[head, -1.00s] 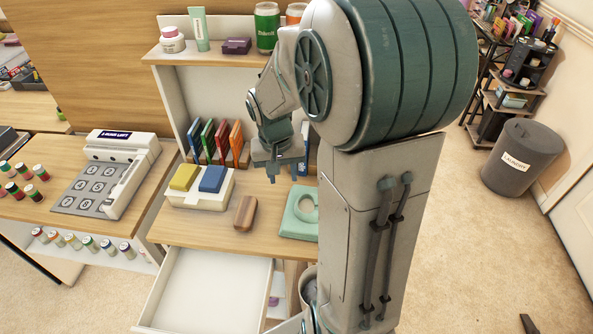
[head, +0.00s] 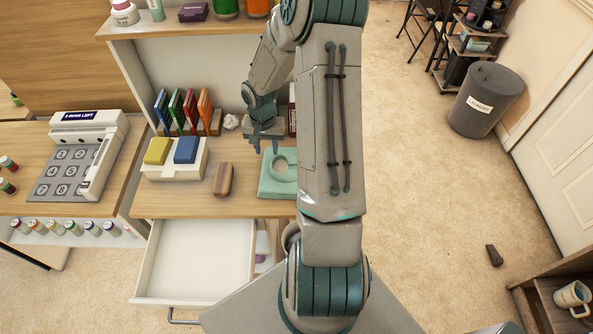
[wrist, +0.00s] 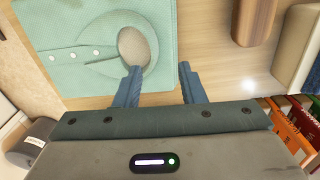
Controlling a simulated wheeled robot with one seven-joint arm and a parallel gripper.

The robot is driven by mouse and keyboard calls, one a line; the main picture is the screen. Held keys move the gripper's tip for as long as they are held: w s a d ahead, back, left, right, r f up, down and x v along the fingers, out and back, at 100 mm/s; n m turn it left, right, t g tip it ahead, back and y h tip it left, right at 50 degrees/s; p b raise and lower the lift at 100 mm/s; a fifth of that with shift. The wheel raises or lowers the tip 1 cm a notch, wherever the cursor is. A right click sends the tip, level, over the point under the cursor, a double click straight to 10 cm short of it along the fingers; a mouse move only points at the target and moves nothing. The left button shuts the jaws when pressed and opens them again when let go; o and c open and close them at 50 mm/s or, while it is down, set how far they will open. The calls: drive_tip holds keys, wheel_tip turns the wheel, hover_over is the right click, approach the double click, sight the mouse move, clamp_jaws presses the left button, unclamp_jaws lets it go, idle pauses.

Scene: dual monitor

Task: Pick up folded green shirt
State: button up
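The folded green shirt (head: 268,186) is mint coloured and lies flat at the right front of the desk top. Its round collar (head: 283,167) faces the back, with a beige inside. In the wrist view the shirt (wrist: 90,62) fills the upper left, with white buttons and the collar's beige oval near my fingers. My gripper (head: 266,149) is open and empty, pointing down just behind the shirt's collar edge. In the wrist view my two fingers (wrist: 159,82) are spread apart beside the collar. The height of the fingertips above the desk is unclear.
A brown block (head: 223,180) lies left of the shirt. A white holder (head: 175,168) with yellow and blue pads stands farther left. Colourful upright folders (head: 184,112) stand behind. An open drawer (head: 195,262) juts out below the desk. A laundry bin (head: 486,100) stands on the right.

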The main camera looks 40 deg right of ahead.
sight(271, 163)
drive_tip(key=shift+s+d+f+p, duration=0.2)
drive_tip(key=shift+f+p, duration=0.15)
drive_tip(key=shift+f, duration=1.25)
drive_tip(key=shift+s+d+f+p, duration=0.15)
drive_tip(key=shift+f+p, duration=0.2)
drive_tip(key=shift+f, duration=1.25)
drive_tip(key=shift+a, duration=0.1)
clamp_jaws()
